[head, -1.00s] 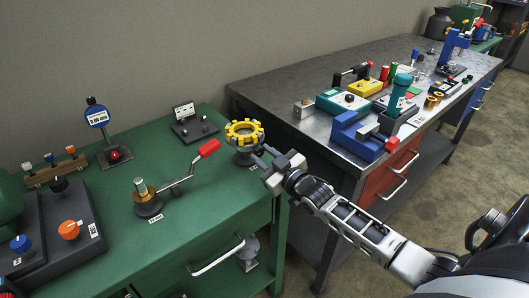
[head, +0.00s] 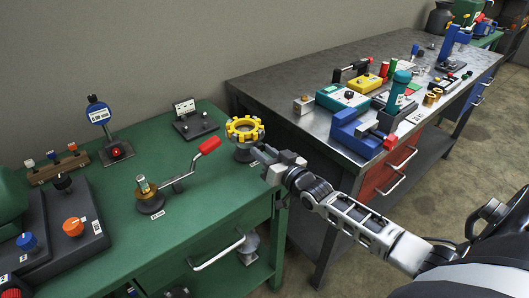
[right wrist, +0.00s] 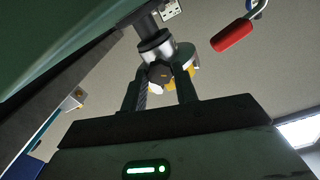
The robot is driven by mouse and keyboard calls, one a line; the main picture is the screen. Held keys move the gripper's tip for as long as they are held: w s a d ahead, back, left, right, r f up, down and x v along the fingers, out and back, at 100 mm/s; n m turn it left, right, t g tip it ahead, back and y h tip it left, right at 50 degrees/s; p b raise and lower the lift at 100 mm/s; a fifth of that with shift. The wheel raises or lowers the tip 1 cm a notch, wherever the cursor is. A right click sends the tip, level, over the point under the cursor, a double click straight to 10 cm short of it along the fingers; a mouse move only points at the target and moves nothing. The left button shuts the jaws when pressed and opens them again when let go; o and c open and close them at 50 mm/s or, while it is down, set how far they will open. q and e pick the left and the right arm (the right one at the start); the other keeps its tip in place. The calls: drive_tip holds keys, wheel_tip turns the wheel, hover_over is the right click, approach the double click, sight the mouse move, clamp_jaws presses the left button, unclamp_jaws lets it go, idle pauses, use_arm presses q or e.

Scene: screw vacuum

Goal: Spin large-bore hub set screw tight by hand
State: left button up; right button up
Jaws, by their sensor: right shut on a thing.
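The large-bore hub (head: 243,142) stands on the green bench near its right end, a grey metal body with a yellow lobed ring (head: 244,127) on top. In the right wrist view the hub's silver and dark body (right wrist: 154,44) is seen tilted, with part of the yellow ring behind. My right gripper (head: 259,154) is at the hub's right front side. Its two fingers (right wrist: 160,88) stand either side of a small dark set screw head (right wrist: 160,73) and are shut on it. The screw's shank is hidden. My left gripper is not in view.
A crank with a red handle (head: 210,146) stands left of the hub on the green bench (head: 195,225). A dial gauge (head: 99,113) and a dark control box (head: 85,215) are farther left. The grey metal bench (head: 285,90) with tools is to the right.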

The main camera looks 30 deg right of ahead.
idle(0.3)
drive_tip(key=o, duration=1)
drive_tip(key=s+d, duration=0.1)
drive_tip(key=s, duration=1.5)
drive_tip(key=shift+d, duration=0.1)
drive_tip(key=s+a+f+n+g, duration=0.1)
drive_tip(key=s+a+f+g, duration=0.1)
drive_tip(key=a, duration=0.5)
drive_tip(key=s+a+f+n+g+y, duration=0.1)
drive_tip(key=s+a+f+n+g, duration=0.1)
drive_tip(key=a, duration=0.5)
drive_tip(key=s+a+f+n+g, duration=0.1)
drive_tip(key=s+a+f+g, duration=0.2)
drive_tip(key=s+a+f, duration=0.2)
wheel_tip(320, 180, down, 3)
drive_tip(key=shift+a+r+n+g+y, duration=0.15)
drive_tip(key=shift+a+n+g+y, duration=0.2)
drive_tip(key=shift+a, duration=0.65)
